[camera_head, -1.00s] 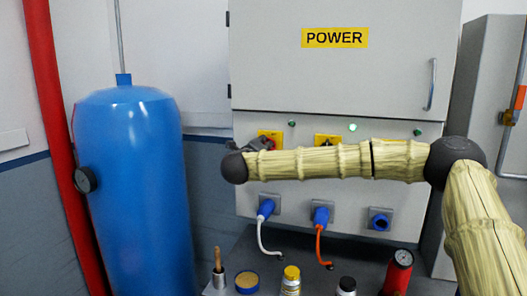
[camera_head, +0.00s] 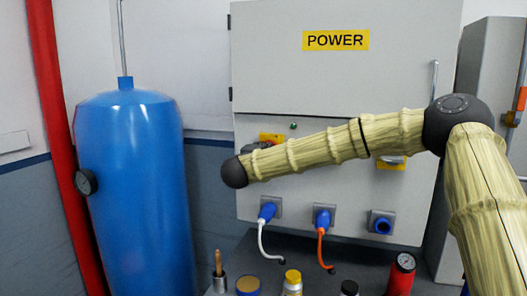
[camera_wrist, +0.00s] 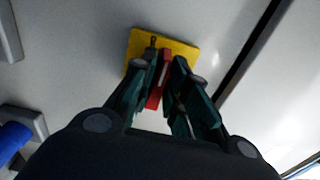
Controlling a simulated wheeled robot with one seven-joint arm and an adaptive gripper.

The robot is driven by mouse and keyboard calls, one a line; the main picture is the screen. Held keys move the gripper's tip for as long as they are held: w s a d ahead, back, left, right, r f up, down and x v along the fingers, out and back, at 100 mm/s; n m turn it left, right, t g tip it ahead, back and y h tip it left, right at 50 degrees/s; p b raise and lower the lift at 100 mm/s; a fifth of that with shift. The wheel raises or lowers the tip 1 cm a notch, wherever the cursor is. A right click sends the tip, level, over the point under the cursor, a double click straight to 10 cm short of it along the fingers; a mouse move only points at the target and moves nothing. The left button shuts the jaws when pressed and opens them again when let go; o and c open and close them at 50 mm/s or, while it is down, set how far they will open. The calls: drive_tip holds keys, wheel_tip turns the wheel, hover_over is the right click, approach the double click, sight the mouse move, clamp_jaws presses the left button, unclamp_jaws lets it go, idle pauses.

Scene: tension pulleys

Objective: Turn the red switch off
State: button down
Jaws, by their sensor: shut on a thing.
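The red switch (camera_wrist: 153,98) sits on a yellow plate (camera_wrist: 139,45) in the wrist view. My gripper (camera_wrist: 165,62) has its dark green fingers on both sides of the red part and is shut on it. In the head view, the left yellow plate (camera_head: 271,137) shows just above my forearm, with a dark part of my gripper beside it. My arm hides the red switch there, so its angle is hard to tell.
The grey cabinet (camera_head: 275,70) bears a POWER sign (camera_head: 336,40). Below are blue plugs with a white cable (camera_head: 262,240) and an orange cable (camera_head: 321,250). A blue tank (camera_head: 130,190) stands left. Jars and a red gauge can (camera_head: 400,274) stand along the front.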

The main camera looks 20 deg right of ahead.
drive_tip(key=shift+f, duration=0.15)
idle(0.3)
drive_tip(key=c, duration=1.4)
unclamp_jaws()
drive_tip(key=shift+s, duration=0.1)
drive_tip(key=v, duration=1.2)
